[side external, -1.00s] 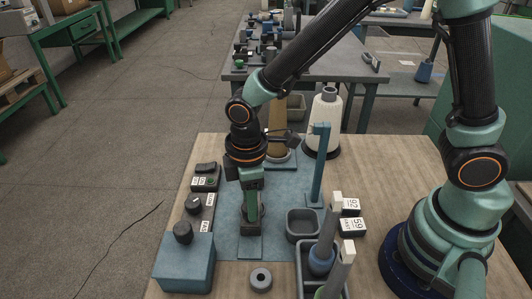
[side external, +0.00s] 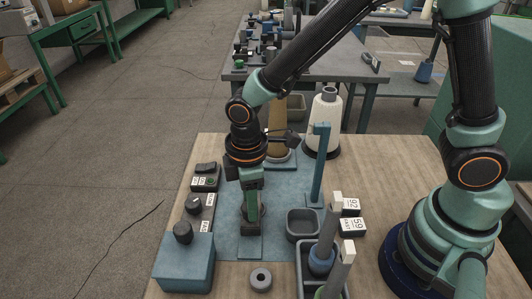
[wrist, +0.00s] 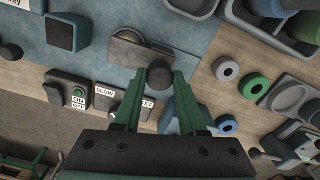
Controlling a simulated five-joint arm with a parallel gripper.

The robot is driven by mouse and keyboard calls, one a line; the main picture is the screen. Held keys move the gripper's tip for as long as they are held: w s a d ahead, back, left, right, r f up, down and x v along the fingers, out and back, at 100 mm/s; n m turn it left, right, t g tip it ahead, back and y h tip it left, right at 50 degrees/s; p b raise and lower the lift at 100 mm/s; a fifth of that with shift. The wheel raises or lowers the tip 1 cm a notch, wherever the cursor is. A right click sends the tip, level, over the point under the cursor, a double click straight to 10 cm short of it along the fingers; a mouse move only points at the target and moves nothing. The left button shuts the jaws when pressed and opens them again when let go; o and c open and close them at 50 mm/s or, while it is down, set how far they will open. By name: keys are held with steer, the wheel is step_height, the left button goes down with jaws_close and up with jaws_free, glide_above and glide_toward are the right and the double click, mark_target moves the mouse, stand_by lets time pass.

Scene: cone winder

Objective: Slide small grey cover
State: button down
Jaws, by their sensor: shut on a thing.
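The small grey cover (wrist: 137,52) is a rounded plate on the blue base plate in the wrist view. A round metal part shows at its upper edge. A dark round knob (wrist: 160,73) stands at its lower right. My gripper (wrist: 160,77) has its two green fingers on either side of this knob and is shut on it. In the side external view my gripper (side external: 251,217) points down at the blue plate (side external: 228,218), and its fingers and wrist hide most of the cover.
Left of the gripper are a dial box (side external: 194,205) and a blue box (side external: 186,263) with a black knob. A blue post (side external: 319,165), a grey bin (side external: 303,226) and a tray of spindles (side external: 307,283) stand to the right. A grey ring (side external: 260,280) lies in front.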

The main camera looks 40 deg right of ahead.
steer(key=shift+s+a, duration=1.9)
steer(key=shift+a, duration=0.1)
steer(key=shift+c, duration=2.3)
jaws_free()
step_height(320, 180, up, 12)
steer(key=shift+d+r, duration=0.1)
steer(key=shift+d, duration=0.05)
